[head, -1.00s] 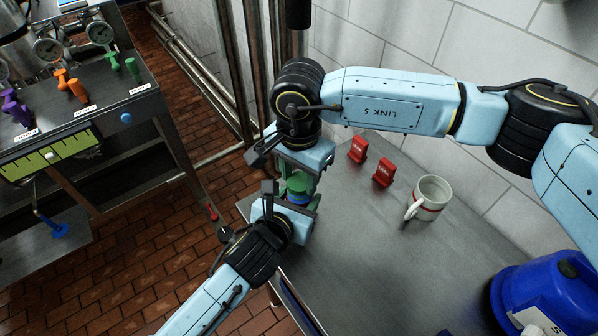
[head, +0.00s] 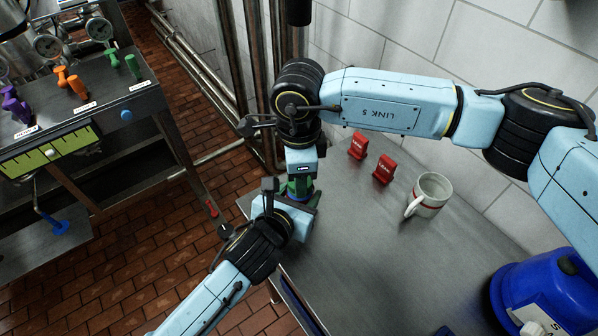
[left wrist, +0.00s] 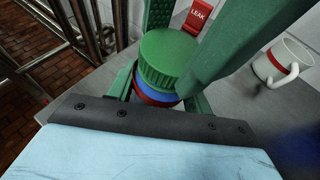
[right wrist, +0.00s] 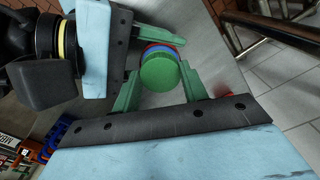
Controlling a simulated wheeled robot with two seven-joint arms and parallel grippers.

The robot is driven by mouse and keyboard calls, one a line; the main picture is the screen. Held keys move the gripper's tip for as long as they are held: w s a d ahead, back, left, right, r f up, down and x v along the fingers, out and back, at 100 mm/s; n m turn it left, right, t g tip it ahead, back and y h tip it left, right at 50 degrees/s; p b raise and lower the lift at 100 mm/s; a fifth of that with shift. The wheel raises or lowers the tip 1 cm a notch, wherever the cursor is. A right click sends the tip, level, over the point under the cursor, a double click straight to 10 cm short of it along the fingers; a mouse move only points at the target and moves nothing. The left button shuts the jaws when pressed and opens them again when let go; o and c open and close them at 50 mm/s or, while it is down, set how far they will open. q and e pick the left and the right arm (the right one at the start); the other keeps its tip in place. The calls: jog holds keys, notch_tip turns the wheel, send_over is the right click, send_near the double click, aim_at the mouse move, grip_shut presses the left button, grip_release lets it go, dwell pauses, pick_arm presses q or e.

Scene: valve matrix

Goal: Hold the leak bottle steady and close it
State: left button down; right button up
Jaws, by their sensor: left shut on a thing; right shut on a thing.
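The leak bottle has a ribbed green cap (left wrist: 168,58), with blue and red bands (left wrist: 150,91) below it in the left wrist view. In the right wrist view the round cap top (right wrist: 160,73) faces me. My right gripper (right wrist: 158,76) comes from above, its green fingers shut on opposite sides of the cap. My left gripper (left wrist: 160,95) comes from the side, shut around the bottle body below the cap. The bottle looks upright at the counter's left end. In the head view the grippers hide most of it, and its lower body is hidden.
Two red LEAK tags (head: 358,145) (head: 384,169) and a white mug (head: 429,194) stand right of the grippers on the grey counter (head: 375,265). A blue container (head: 520,285) is at the lower right. Pipes and a tiled wall stand behind. A valve bench (head: 120,105) is at left.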

dwell(0.3)
jog(key=o, duration=1)
jog(key=shift+c, duration=0.2)
jog(key=shift+r, duration=0.1)
jog(key=shift+r, duration=2.2)
jog(key=shift+c, duration=0.4)
jog(key=n, duration=0.2)
jog(key=r+n, duration=0.1)
jog(key=n, duration=0.4)
jog(key=shift+r+n, duration=0.4)
jog(key=n, duration=0.3)
jog(key=r+n, duration=0.1)
jog(key=n, duration=0.3)
jog(key=shift+d+r, duration=0.1)
jog(key=shift+r, duration=0.1)
